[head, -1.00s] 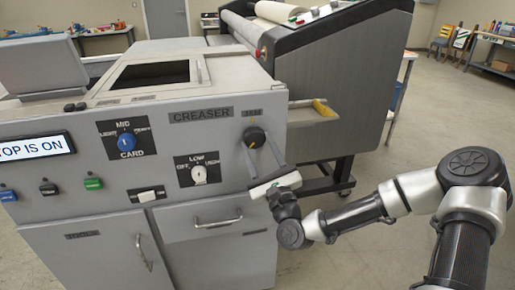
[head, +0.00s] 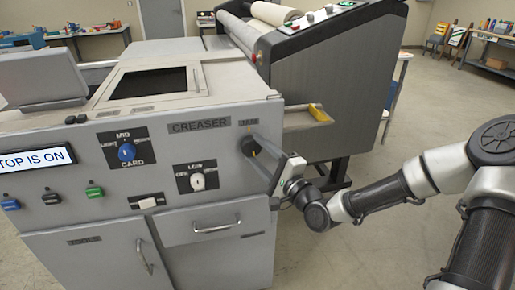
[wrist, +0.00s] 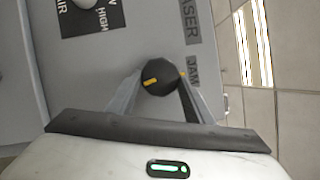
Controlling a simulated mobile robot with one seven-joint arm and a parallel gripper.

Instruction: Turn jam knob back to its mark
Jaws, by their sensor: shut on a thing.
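The jam knob (head: 248,147) is a round black knob on the right end of the grey creaser's front panel. In the wrist view the knob (wrist: 160,72) shows a yellow pointer bar on its lower-left part. A small yellow mark (wrist: 183,74) sits on the panel between the knob and the JAM label (wrist: 193,70); the bar does not line up with it. My gripper (wrist: 158,82) has one finger on each side of the knob and is shut on it. In the head view my gripper (head: 254,146) partly hides the knob.
The CARD knob (head: 126,152) is blue and the LOW/OFF/HIGH knob (head: 197,181) white, both left of my gripper. A drawer handle (head: 217,226) is below. A ledge with a yellow piece (head: 319,112) juts out right of the panel. Open floor lies to the right.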

